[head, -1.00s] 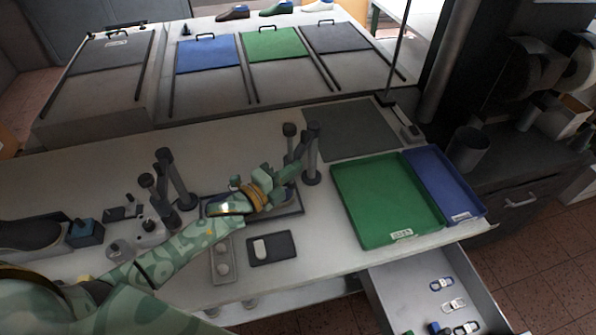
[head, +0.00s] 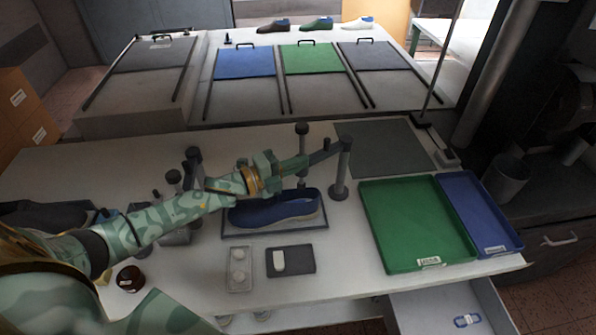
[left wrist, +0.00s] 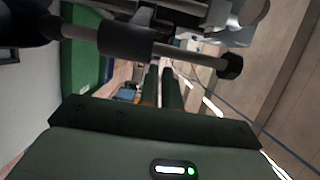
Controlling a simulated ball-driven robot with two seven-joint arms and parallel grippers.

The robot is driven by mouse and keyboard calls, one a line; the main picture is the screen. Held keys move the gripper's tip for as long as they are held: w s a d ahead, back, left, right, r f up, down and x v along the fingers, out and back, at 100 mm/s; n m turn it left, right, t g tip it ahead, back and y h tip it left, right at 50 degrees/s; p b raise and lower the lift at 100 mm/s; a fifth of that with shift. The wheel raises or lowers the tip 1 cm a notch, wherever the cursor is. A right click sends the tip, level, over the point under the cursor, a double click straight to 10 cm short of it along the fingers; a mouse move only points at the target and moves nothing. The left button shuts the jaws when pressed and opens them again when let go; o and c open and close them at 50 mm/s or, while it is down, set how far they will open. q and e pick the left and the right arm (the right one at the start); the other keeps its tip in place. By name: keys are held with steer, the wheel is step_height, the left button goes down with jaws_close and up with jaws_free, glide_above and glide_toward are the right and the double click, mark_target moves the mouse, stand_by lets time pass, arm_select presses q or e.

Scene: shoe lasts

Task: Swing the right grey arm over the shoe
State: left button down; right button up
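A blue shoe (head: 275,211) lies in a dark tray on the bench. The right grey arm (head: 327,153) reaches left from the top of the right grey post (head: 341,172), above the shoe's right end. My left gripper (head: 297,163) is above the shoe, with its fingertips at or very close to the free end of that arm. In the left wrist view the two fingers (left wrist: 161,88) are close together with a narrow gap; a grey rod with black collars (left wrist: 140,45) crosses at their tips. Whether they grip it I cannot tell. My right gripper is not in view.
Another grey post (head: 302,140) stands behind the shoe, and more posts (head: 195,163) stand left of it. A green tray (head: 377,243) and a blue tray (head: 514,240) lie to the right. A small dark pad (head: 300,262) lies in front of the shoe.

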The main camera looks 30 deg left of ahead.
arm_select(q)
steer(key=s+d+r+p, duration=0.2)
steer(key=s+d+r, duration=0.4)
steer(key=s+r, duration=0.5)
steer(key=shift+s, duration=0.85)
steer(key=shift+d, duration=0.1)
